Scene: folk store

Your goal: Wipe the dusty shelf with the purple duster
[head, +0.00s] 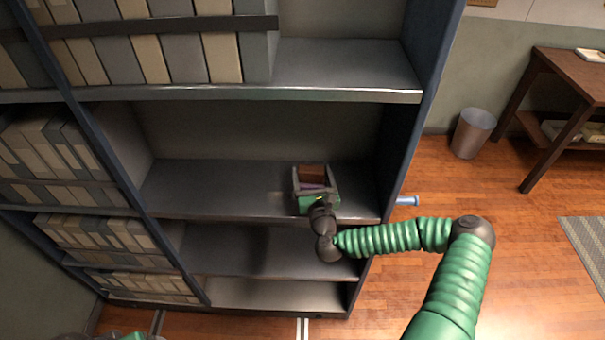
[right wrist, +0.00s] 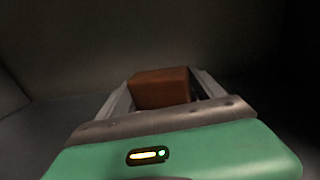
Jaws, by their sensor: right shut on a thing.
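My right gripper (head: 315,182) reaches over the middle shelf (head: 220,190) of the bookcase, near its right end. It is shut on the duster, which shows as a brown block (head: 313,171) with a little purple below it. In the right wrist view the brown block (right wrist: 160,87) sits between the two grey fingers. The gripper hides the duster's lower part, so I cannot tell whether it touches the board. The shelf looks grey; no clear dust patch can be made out.
A shelf board (head: 250,94) lies above. Binders (head: 165,55) fill the upper left. A bin (head: 472,133) and wooden table (head: 570,75) stand right. The middle shelf's left is clear.

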